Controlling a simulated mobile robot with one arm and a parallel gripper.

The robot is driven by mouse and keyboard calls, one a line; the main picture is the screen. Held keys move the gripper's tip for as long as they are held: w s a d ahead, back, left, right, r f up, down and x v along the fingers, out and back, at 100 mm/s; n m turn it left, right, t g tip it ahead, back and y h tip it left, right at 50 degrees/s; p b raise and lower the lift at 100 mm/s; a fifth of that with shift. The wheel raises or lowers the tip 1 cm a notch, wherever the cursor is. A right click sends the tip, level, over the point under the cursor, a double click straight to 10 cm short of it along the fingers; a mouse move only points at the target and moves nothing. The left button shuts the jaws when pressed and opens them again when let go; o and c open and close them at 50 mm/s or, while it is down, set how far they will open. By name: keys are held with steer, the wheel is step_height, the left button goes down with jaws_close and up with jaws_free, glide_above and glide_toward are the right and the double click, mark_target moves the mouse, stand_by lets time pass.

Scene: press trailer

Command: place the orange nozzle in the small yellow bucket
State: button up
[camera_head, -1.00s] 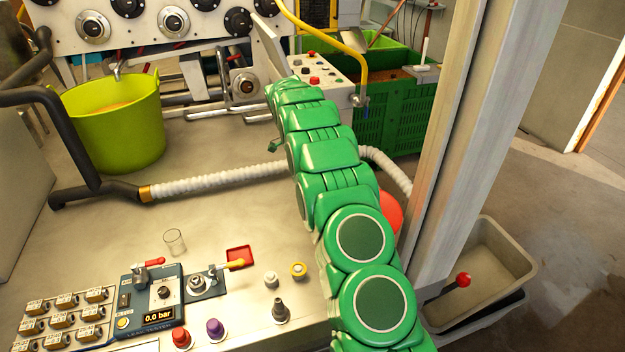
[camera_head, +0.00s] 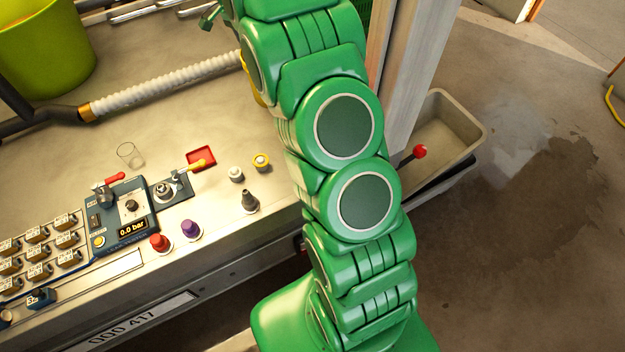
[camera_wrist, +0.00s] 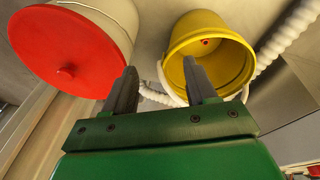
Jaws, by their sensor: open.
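The small yellow bucket (camera_wrist: 238,75) is at the upper right of the wrist view, its open mouth towards the camera and a white handle at its rim. A tiny orange-red round thing with a dark centre (camera_wrist: 205,42) shows inside it; I cannot tell for sure whether it is the orange nozzle. My gripper (camera_wrist: 160,66) is open with nothing between its fingers. Its right finger overlaps the bucket's mouth in the picture; the depth between them is unclear. In the head view my gripper and this bucket are out of frame. A red-orange nozzle-like piece (camera_head: 159,242) stands on the bench's front edge.
A pale bucket with a red lid (camera_wrist: 70,52) is left of my fingers. On the bench are a purple piece (camera_head: 190,229), a grey nozzle (camera_head: 250,201), a leak tester (camera_head: 125,212) and a glass (camera_head: 130,155). A metal post (camera_head: 412,80) stands right of my arm.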

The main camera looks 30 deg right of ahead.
steer(key=s+a+r+n, duration=0.2)
steer(key=s+r, duration=0.2)
steer(key=s, duration=0.3)
steer(key=s+a+r+n, duration=0.1)
steer(key=s+r+n, duration=0.15)
steer(key=s, duration=0.45)
steer(key=s+a+n, duration=0.2)
steer(key=s+n, duration=0.1)
steer(key=s, duration=0.9)
steer(key=s+a+r+n+g+y, duration=0.1)
steer(key=s+a+n, duration=0.1)
steer(key=s, duration=1)
steer(key=s+a+n+y, duration=0.1)
steer(key=s+n, duration=0.3)
steer(key=s, duration=0.8)
steer(key=shift+s+a+r, duration=0.2)
steer(key=shift+a, duration=0.5)
